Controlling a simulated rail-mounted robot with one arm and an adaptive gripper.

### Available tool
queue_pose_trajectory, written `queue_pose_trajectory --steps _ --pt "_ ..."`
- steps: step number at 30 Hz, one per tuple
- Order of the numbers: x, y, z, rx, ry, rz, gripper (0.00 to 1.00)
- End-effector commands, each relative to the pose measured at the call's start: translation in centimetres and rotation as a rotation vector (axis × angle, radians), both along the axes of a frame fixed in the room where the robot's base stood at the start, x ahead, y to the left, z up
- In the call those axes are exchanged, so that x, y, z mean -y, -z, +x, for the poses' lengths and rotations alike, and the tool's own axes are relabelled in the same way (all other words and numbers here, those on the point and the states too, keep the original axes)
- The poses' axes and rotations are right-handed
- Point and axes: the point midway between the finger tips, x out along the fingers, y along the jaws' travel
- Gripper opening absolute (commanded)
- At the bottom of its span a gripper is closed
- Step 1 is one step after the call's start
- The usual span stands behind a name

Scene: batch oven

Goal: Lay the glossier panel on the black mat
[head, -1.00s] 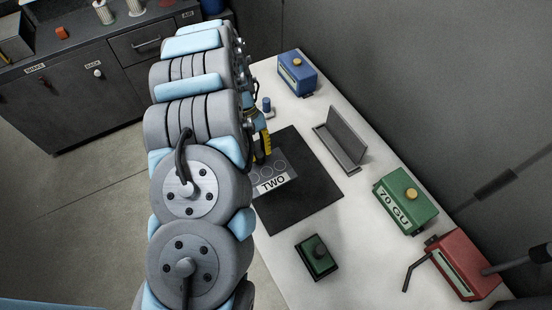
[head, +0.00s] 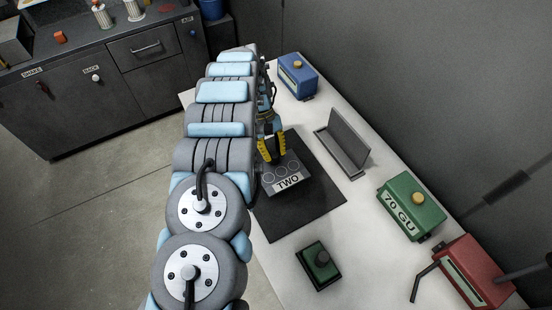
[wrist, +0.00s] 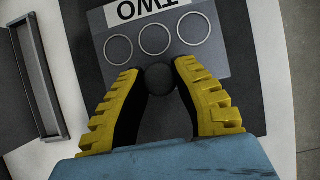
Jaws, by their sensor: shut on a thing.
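A grey panel (head: 288,184) with a white strip reading "TWO" and several ring outlines is over the black mat (head: 318,198). My gripper (head: 271,158) is above the panel's far edge, its yellow fingers closed in. In the wrist view, the fingertips (wrist: 159,72) are shut on a dark round knob (wrist: 160,78) at the edge of the panel (wrist: 190,57). The mat (wrist: 248,95) shows around the panel there. I cannot tell whether the panel touches the mat or hangs just above it. No second panel can be made out, so its gloss cannot be compared.
A grey upright stand (head: 346,146) is right of the mat. A blue box (head: 297,77), a green "70 GU" box (head: 411,207) and a red box with a lever (head: 472,272) line the wall side.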

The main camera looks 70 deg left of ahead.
Motion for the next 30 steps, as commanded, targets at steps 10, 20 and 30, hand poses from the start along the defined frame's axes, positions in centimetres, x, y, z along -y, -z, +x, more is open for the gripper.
queue_pose_trajectory --steps 10,20,30 --pt "-0.1 0.7 0.4 0.0 0.001 0.001 0.0" --pt "-0.1 3.4 0.7 0.001 0.002 -0.002 0.0" --pt "-0.1 3.8 0.7 0.003 0.002 -0.002 0.0"
